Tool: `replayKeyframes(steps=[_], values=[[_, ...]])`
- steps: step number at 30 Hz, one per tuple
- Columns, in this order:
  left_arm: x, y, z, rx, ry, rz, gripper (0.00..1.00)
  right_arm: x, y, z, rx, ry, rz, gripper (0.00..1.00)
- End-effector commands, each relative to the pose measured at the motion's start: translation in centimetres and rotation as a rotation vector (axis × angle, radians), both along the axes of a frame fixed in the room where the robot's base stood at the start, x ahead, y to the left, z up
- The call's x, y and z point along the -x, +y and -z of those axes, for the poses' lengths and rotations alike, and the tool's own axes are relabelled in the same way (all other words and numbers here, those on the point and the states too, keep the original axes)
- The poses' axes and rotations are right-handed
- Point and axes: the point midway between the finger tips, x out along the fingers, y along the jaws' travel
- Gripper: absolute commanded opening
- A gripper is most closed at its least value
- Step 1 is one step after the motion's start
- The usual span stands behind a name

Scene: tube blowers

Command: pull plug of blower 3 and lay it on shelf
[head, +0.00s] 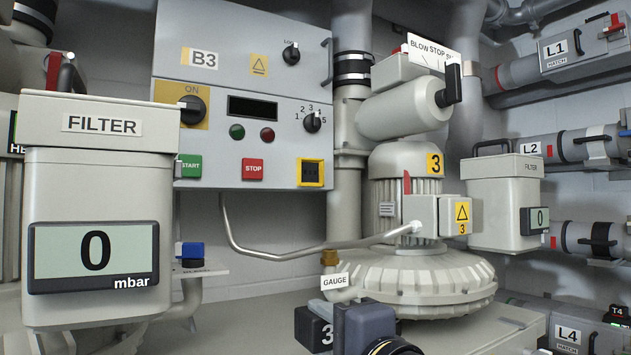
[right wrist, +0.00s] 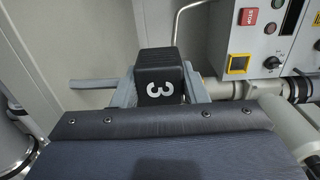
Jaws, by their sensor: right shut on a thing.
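The black plug (right wrist: 160,88) with a white 3 is between the grey fingers of my right gripper (right wrist: 161,92), which is shut on it. In the head view, the plug (head: 312,329) shows at the bottom middle, beside the dark body of my right gripper (head: 362,326). The plug is apart from the yellow-framed socket (head: 311,172) on the B3 panel, which looks empty. Blower 3 (head: 407,270) stands behind and to the right of the plug. The grey shelf surface (head: 258,312) lies behind the plug. My left gripper is not in view.
The FILTER box (head: 97,185) stands close on the left. A bent metal pipe (head: 290,252) runs from under the B3 panel (head: 225,105) to the blower's terminal box (head: 437,215). A GAUGE tag (head: 334,282) sits near the plug. Pipes L1 to L4 fill the right side.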

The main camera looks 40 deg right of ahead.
Motion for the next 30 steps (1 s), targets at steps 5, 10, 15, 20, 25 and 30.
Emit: replayKeyframes(steps=[5, 10, 15, 20, 25, 30], values=[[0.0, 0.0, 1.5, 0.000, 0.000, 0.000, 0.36, 0.0, 0.0, 1.6, 0.000, -0.001, 0.000, 0.07], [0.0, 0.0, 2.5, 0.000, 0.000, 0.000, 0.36, 0.0, 0.0, 2.7, 0.000, -0.001, 0.000, 0.07], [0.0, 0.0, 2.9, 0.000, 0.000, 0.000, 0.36, 0.0, 0.0, 3.3, 0.000, -0.001, 0.000, 0.07], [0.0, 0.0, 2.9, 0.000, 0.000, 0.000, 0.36, 0.0, 0.0, 3.2, 0.000, -0.001, 0.000, 0.07], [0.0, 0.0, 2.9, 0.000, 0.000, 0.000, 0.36, 0.0, 0.0, 3.2, 0.000, -0.001, 0.000, 0.07], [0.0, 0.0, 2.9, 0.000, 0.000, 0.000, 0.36, 0.0, 0.0, 3.2, 0.000, -0.001, 0.000, 0.07]])
